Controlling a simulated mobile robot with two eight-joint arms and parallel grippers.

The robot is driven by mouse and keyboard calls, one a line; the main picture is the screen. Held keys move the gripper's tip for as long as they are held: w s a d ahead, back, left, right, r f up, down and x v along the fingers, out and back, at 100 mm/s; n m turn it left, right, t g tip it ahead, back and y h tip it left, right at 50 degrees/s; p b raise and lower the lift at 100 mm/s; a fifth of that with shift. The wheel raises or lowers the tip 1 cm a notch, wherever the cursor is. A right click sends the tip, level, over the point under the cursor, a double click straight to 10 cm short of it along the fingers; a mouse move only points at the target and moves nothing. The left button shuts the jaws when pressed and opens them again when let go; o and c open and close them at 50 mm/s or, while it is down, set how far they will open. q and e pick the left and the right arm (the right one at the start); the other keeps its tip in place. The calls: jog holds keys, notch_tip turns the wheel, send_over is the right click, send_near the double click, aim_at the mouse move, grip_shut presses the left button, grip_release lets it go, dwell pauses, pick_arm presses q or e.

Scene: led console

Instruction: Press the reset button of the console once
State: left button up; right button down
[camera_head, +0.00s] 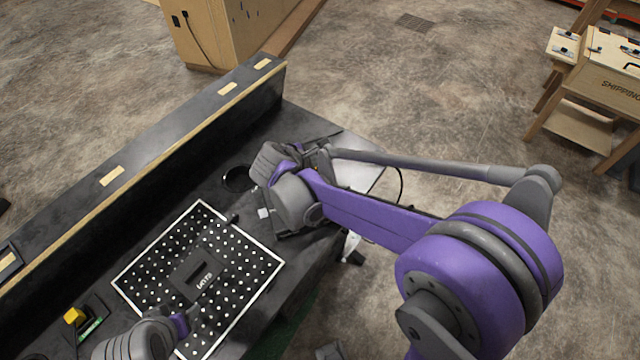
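A dark panel with a white border and rows of white dots (177,243) lies on the black bench and looks like the console. A dark block with pale lettering (188,268) sits at its middle. I cannot make out which part is the reset button. My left gripper (150,338) is at the panel's lower left edge, partly cut off by the picture's bottom; its fingers cannot be made out. The end of my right arm (290,195) is over the bench beyond the panel's upper right corner; its fingers are not clearly visible and it hides what lies beneath.
A yellow block on a green board (74,316) lies left of the panel. A dark round item (237,179) lies near the bench's raised back ledge (150,150). A wooden cabinet (225,28) stands behind, and a shipping crate (608,68) at the upper right.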

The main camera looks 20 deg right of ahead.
pick_arm(q)
jog(key=shift+s+f+b, duration=0.2)
jog(key=shift+f+b, duration=0.45)
jog(key=shift+f, duration=0.2)
jog(key=shift+s+f+b, duration=0.15)
jog(key=shift+f+b, duration=0.55)
jog(key=shift+f, duration=0.1)
jog(key=shift+s+f+b, duration=0.2)
jog(key=shift+f+b, duration=0.45)
jog(key=shift+f, duration=0.2)
pick_arm(e)
jog(key=shift+f, duration=3.2)
pick_arm(q)
jog(key=shift+f, duration=0.1)
pick_arm(e)
jog(key=shift+f, duration=0.15)
pick_arm(q)
jog(key=shift+f+b, duration=0.25)
jog(key=shift+b, duration=0.1)
pick_arm(e)
jog(key=shift+f, duration=0.3)
